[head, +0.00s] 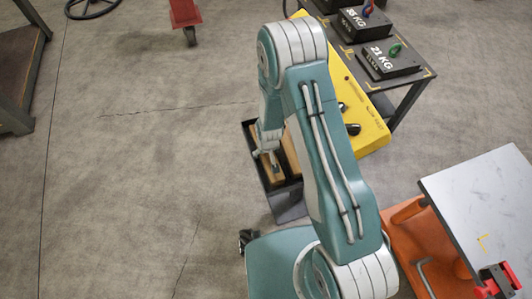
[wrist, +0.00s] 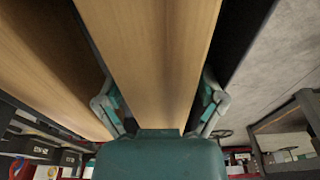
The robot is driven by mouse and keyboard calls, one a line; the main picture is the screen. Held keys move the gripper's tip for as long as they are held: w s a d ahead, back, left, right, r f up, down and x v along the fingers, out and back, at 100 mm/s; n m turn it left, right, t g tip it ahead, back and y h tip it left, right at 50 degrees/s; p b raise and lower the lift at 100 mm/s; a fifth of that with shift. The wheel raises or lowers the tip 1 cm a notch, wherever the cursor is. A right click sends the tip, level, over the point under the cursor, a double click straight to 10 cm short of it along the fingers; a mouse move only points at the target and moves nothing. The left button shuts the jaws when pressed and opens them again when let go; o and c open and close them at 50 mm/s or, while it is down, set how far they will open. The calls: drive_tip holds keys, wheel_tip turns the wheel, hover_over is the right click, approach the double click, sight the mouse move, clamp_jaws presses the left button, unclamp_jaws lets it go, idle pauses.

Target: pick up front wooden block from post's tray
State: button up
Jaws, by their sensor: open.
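A dark tray (head: 247,141) is fixed beside the yellow post (head: 352,85) and holds two light wooden blocks. The front block (head: 270,179) lies under my gripper (head: 270,160); the other block (head: 291,153) lies to its right, partly hidden by my arm. In the wrist view, the front block (wrist: 150,50) fills the middle, between the two spread fingers of my gripper (wrist: 160,107). One finger stands on each side of it, and I cannot tell whether they touch it. The second block (wrist: 45,65) runs along the left.
A dark table (head: 418,80) with black weights (head: 388,60) stands behind the post. A grey-topped orange cart (head: 475,195) stands at the right. A bench (head: 18,70) is at the far left. The floor left of the tray is clear.

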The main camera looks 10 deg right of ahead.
drive_tip(key=shift+f, duration=0.2)
drive_tip(key=c, duration=1.1)
drive_tip(key=shift+r, duration=0.1)
